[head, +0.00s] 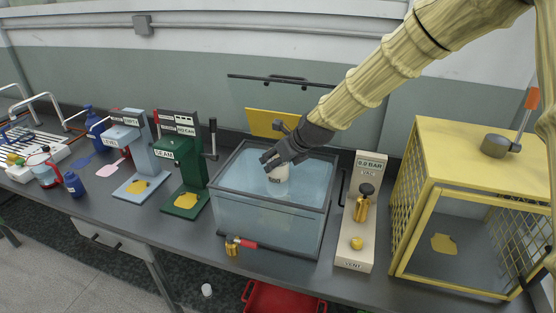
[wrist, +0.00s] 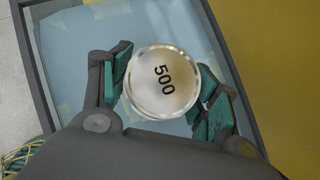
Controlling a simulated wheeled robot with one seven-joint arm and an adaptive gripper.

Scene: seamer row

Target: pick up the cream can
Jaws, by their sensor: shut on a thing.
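The cream can (head: 279,179) is a small pale cylinder with dark marking, inside the clear-walled tank (head: 262,228) in the head view. In the wrist view the can's round end (wrist: 163,82) faces the camera and reads "500". My gripper (head: 275,163) reaches down into the top of the tank from the upper right. In the wrist view my gripper (wrist: 165,95) has its teal-padded fingers on both sides of the can, shut on it. The can's lower part is hard to make out in the head view.
A green seamer (head: 183,160) and a blue-grey machine (head: 140,150) stand left of the tank. A panel with a gauge label (head: 358,235) and a yellow cage (head: 470,160) stand to the right. A brass piece with a red handle (head: 232,246) lies before the tank.

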